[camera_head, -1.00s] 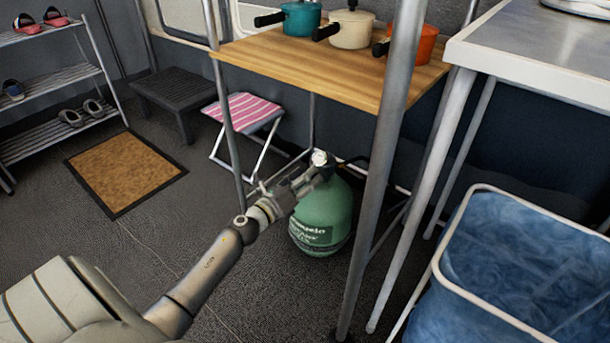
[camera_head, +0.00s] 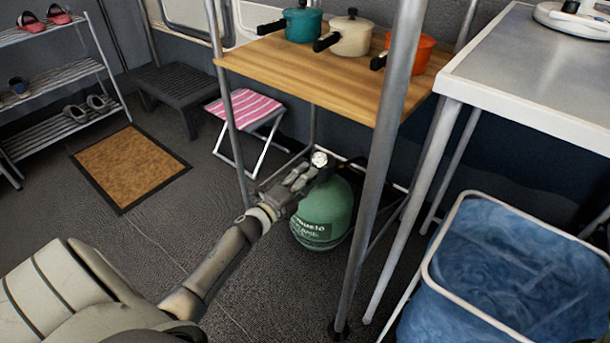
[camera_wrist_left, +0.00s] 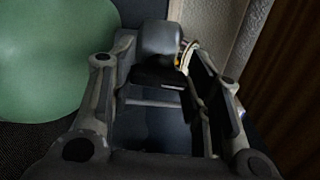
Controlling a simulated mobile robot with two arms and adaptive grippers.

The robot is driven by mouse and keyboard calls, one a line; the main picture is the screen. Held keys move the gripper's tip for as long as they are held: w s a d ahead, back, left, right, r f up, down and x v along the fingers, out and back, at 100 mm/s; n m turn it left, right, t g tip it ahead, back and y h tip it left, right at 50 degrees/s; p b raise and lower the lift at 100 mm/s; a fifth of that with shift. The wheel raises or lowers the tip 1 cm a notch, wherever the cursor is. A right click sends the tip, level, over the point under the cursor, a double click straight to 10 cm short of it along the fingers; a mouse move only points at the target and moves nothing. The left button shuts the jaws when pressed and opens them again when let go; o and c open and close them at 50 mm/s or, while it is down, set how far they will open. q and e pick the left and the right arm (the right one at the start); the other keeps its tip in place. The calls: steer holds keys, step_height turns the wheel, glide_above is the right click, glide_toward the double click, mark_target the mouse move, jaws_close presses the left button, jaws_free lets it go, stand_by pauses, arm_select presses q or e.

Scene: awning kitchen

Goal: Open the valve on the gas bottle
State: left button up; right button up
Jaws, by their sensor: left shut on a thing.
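The green gas bottle (camera_head: 324,212) stands on the floor under the wooden shelf table. A round pale gauge (camera_head: 319,158) shows at its top. My left gripper (camera_head: 303,180) reaches in from the left at the bottle's top. In the left wrist view the bottle's green side (camera_wrist_left: 45,55) fills the left. There a dark rounded valve part (camera_wrist_left: 159,38) sits between the fingers of my left gripper (camera_wrist_left: 165,85), which are shut on it. A small brass-coloured ring (camera_wrist_left: 187,57) shows beside it. The valve is mostly hidden by the gripper in the head view. My right gripper is not in view.
A metal table leg (camera_head: 378,170) stands just right of the bottle. The wooden tabletop (camera_head: 290,72) with several pots is above. A blue-lined bin (camera_head: 520,270) stands at the right. A striped stool (camera_head: 245,108) is behind the gripper.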

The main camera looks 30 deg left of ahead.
arm_select(q)
steer(key=shift+n, duration=0.6)
steer(key=shift+p, duration=0.3)
steer(key=o, duration=1)
steer(key=shift+a, duration=0.1)
steer(key=s, duration=1.2)
steer(key=shift+a, duration=0.45)
